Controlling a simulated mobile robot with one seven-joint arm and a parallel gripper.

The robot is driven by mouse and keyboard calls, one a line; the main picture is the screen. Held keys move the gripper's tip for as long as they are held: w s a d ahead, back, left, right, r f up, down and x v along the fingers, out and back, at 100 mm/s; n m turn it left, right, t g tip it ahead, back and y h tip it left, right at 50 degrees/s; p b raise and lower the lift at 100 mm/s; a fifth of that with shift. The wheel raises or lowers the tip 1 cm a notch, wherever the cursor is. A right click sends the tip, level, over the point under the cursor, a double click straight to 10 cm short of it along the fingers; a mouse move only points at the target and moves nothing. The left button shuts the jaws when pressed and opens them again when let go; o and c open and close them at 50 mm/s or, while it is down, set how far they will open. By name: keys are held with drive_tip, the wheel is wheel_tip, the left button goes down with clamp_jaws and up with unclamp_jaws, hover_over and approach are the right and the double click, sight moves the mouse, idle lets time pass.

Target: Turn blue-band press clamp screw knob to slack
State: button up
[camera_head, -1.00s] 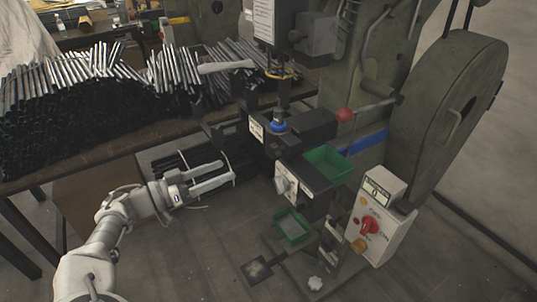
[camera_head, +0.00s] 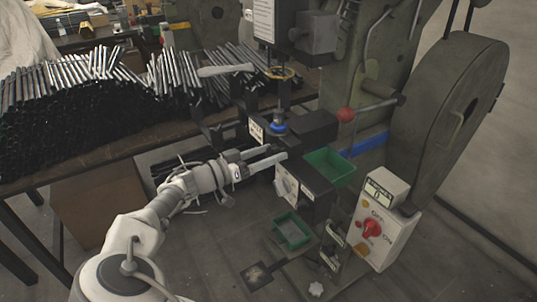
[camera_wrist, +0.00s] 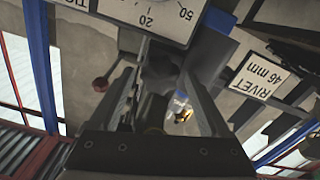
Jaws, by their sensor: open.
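The press with the blue band (camera_head: 372,143) stands right of centre. A pale knob (camera_head: 281,187) on a white plate (camera_head: 292,184) is on the front of its table block, and I cannot read the knob's setting. In the wrist view a white scale plate (camera_wrist: 150,15) with the marks 20 and 50 shows upside down at the top. My gripper (camera_head: 279,153) is open, reaching right, above the knob in the picture and near the block's front edge. The wrist view shows its fingers (camera_wrist: 170,65) apart, with a dark shape between them that I cannot identify.
A red-ball lever (camera_head: 345,115) and a green tray (camera_head: 330,166) are on the press. A control box (camera_head: 382,228) with a red switch stands right. A lower green tray (camera_head: 292,231) is below. A bench (camera_head: 100,162) with several metal rods is at the left.

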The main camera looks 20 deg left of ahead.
clamp_jaws()
idle(0.3)
